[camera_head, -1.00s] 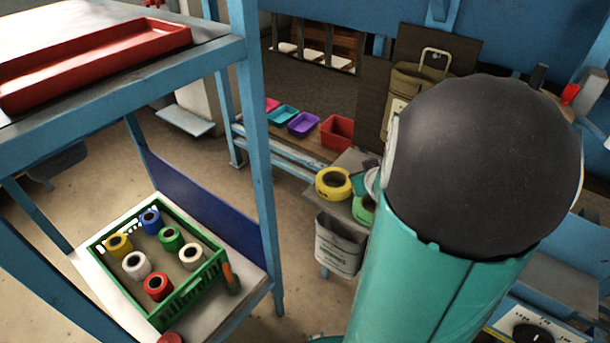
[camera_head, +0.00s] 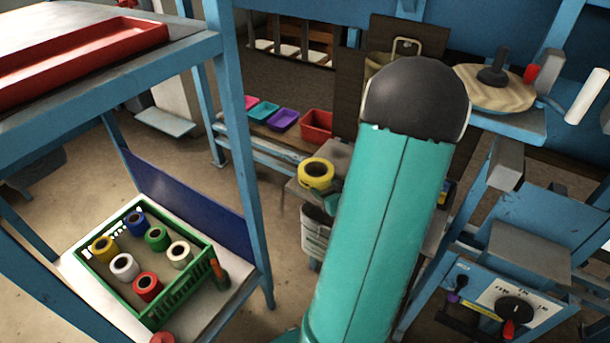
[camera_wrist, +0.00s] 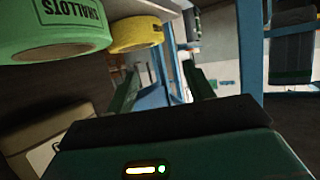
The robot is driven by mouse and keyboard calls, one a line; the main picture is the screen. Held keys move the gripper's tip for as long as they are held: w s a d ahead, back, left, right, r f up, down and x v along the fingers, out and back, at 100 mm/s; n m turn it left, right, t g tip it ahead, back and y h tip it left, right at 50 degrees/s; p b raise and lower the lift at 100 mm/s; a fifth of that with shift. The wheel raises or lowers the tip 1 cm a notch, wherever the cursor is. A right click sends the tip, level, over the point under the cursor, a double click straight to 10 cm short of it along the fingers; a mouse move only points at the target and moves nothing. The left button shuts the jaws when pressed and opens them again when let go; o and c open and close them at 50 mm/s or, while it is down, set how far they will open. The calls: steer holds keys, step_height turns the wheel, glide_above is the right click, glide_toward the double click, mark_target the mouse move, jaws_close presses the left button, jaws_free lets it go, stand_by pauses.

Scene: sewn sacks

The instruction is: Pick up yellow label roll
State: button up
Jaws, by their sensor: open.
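The yellow label roll (camera_head: 316,173) lies on a small grey stand, left of my raised arm in the head view. In the wrist view the yellow roll (camera_wrist: 136,34) shows at the upper middle, near the left fingertip but not between the fingers. A green roll (camera_wrist: 58,34) lettered "SHALLOTS" is beside it, at the upper left. My gripper (camera_wrist: 160,68) is open and empty, with its two green fingers apart. In the head view my arm hides the green roll and most of my gripper.
A green crate (camera_head: 190,290) with several small coloured rolls sits on the blue rack's lower shelf at left. A red tray (camera_head: 90,55) lies on its top. Purple (camera_head: 284,120) and red (camera_head: 317,126) bins stand behind the yellow roll. A blue machine (camera_head: 500,285) is at right.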

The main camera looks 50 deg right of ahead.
mark_target(305, 175)
steer(key=x, duration=1.3)
steer(key=shift+d+f, duration=0.15)
steer(key=shift+d, duration=0.2)
jaws_close()
